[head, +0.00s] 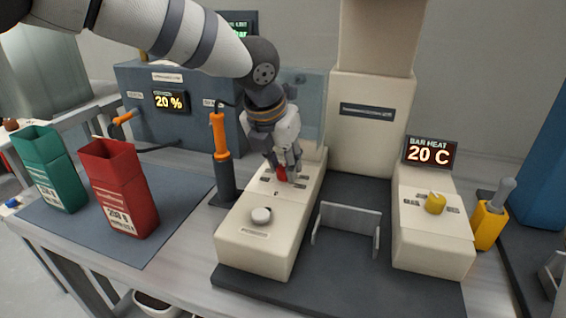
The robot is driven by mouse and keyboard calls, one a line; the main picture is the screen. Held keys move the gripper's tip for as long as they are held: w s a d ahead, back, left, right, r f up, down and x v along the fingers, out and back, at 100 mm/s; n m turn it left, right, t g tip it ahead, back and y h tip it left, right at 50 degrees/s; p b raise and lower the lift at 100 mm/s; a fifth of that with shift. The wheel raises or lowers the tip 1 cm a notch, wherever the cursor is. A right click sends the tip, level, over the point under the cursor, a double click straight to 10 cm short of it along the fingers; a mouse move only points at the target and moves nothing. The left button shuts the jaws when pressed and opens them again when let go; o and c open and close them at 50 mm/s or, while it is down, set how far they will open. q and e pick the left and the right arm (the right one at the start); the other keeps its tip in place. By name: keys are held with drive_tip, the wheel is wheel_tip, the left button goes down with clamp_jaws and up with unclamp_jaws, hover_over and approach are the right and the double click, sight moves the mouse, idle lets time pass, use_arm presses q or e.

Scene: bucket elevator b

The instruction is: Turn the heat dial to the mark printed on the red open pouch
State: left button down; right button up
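The red open pouch (118,185) stands upright on the dark mat at the left. Its pale label shows large characters, perhaps starting with "20", too small to read surely. The heat dial (435,203) is a yellow knob on the right cream console, below a display (431,153) reading "BAR HEAT 20 C". My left gripper (284,172) points down over the left cream console, far left of the dial. A small red part (281,174) shows at its fingertips; I cannot tell whether they grip it. My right gripper is out of view.
A green open pouch (50,168) stands left of the red one. A round pale knob (261,215) sits on the left console. An orange-handled tool (219,135) stands beside it. A yellow holder (488,225) is right of the dial. A metal bracket (347,212) stands between the consoles.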

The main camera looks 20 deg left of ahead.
use_arm(q)
drive_tip(key=shift+n, duration=0.4)
drive_tip(key=shift+d+n+y, duration=0.1)
drive_tip(key=shift+n+y, duration=0.45)
drive_tip(key=shift+n, duration=0.75)
drive_tip(key=shift+d+n+y, duration=0.1)
drive_tip(key=shift+n+y, duration=0.45)
drive_tip(key=shift+n, duration=0.75)
drive_tip(key=c, duration=1.3)
unclamp_jaws()
drive_tip(key=shift+r, duration=0.1)
drive_tip(key=v, duration=1.1)
drive_tip(key=shift+r, duration=0.45)
drive_tip(key=shift+d, duration=0.15)
